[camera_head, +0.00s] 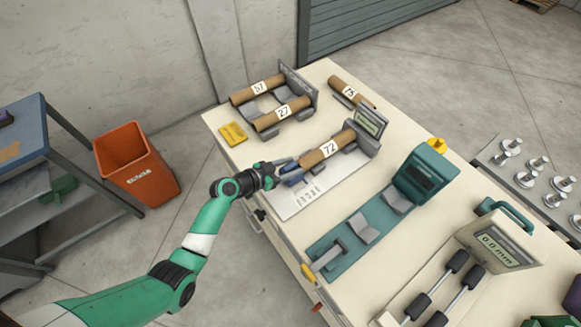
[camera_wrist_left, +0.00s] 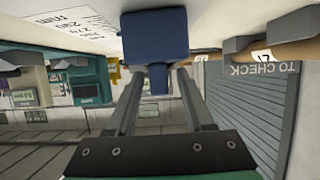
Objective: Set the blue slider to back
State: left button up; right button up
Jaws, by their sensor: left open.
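The blue slider (camera_head: 293,178) sits at the near left end of the grey measuring gauge that holds a cardboard tube labelled 72 (camera_head: 327,148). In the left wrist view the slider (camera_wrist_left: 155,35) is a dark blue block with a narrower tab, close in front of the camera. My left gripper (camera_head: 291,163) is at the slider. It is open in the left wrist view (camera_wrist_left: 156,75), with one finger on each side of the tab. I cannot tell whether the fingers touch it. My right gripper is not in view.
The gauge's display (camera_head: 370,122) stands at its far end. A yellow block (camera_head: 233,133) and a rack with two tubes (camera_head: 282,108) lie behind the gripper. A teal fixture (camera_head: 365,228) stands to the right. An orange bin (camera_head: 137,165) is on the floor at left.

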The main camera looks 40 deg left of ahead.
pick_arm(q)
grip_shut()
dwell(1.4)
